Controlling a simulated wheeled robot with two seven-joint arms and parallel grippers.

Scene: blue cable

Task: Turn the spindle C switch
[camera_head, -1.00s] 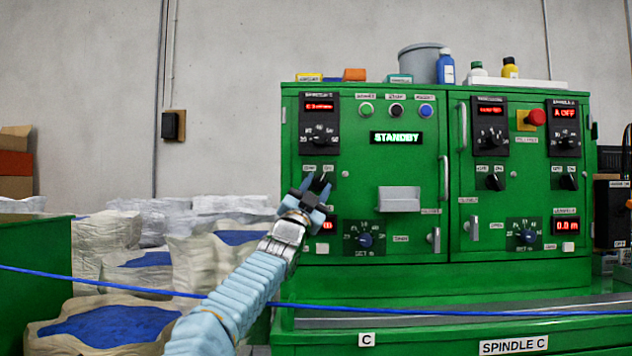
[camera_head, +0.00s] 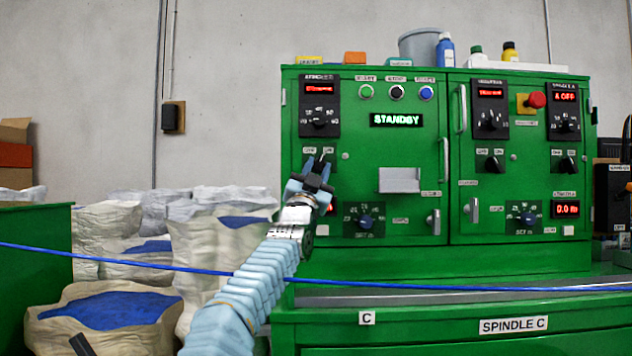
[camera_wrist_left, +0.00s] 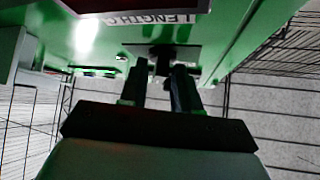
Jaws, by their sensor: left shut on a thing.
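The green control cabinet (camera_head: 400,272) fills the right half of the head view, with a "SPINDLE C" label (camera_head: 513,325) on its base. A small black switch under two white labels (camera_head: 318,151) sits at the left of the panel and is mostly hidden by my left gripper (camera_head: 318,164). The gripper reaches up from below with its fingers at the switch. In the left wrist view, the two dark fingers (camera_wrist_left: 161,85) stand either side of the dark switch knob (camera_wrist_left: 160,52), shut on it. The lit display (camera_head: 396,120) reads STANDBY. My right gripper is not in view.
A blue cable (camera_head: 130,261) runs across the front, passing my left arm. Open sacks (camera_head: 110,310) with blue contents stand at the left. Other dials, two more black switches (camera_head: 494,164) and a red button (camera_head: 537,100) are on the panel. A grey box (camera_head: 400,180) juts out nearby.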

